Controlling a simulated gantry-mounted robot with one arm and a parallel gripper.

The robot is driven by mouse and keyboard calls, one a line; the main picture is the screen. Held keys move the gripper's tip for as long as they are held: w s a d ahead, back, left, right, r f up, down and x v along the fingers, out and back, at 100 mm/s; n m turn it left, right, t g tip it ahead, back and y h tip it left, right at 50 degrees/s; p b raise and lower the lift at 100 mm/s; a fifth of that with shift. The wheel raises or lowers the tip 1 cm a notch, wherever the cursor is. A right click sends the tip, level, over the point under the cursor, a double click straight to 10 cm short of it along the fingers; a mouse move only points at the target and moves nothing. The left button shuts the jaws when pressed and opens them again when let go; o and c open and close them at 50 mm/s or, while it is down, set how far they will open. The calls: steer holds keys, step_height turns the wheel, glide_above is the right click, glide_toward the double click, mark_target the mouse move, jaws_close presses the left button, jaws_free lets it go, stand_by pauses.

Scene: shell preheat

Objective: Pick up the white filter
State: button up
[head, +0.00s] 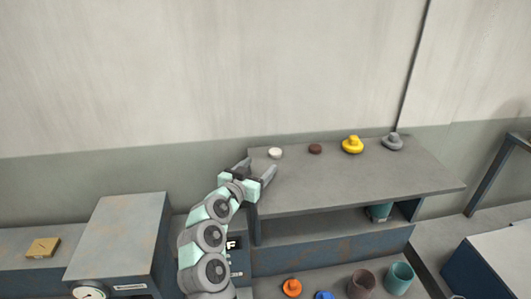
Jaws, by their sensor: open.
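A small white round piece (275,153), which looks like the white filter, lies on the grey shelf top (340,180) near its back left corner. My gripper (257,167) is open, with its two fingers spread and pointing up and right in the head view. The white piece shows just beyond the fingertips, apart from them in the picture. I cannot tell the gripper's height above the shelf. Nothing shows between the fingers.
A brown disc (315,149), a yellow knobbed piece (352,145) and a grey knobbed piece (392,142) line the shelf's back edge. Below are an orange piece (292,287), a blue piece (324,295) and cups (399,277). A grey cabinet (125,235) stands left. The shelf's middle is clear.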

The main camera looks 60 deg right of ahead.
mark_target(273, 153)
steer(key=d, duration=0.3)
steer(key=d+p, duration=0.1)
steer(key=d, duration=0.1)
steer(key=shift+f, duration=0.35)
steer(key=shift+w+d+f+p, duration=0.2)
steer(key=shift+d+p, duration=0.15)
steer(key=shift+d, duration=0.55)
steer(key=shift+w+d+f+p, duration=0.1)
steer(key=shift+d+f+p, duration=0.15)
steer(key=shift+d, duration=0.65)
steer(key=shift+w+d+f+p, duration=0.15)
steer(key=shift+d+p, duration=0.25)
steer(key=shift+d, duration=0.5)
steer(key=c, duration=1.4)
steer(key=shift+r, duration=0.1)
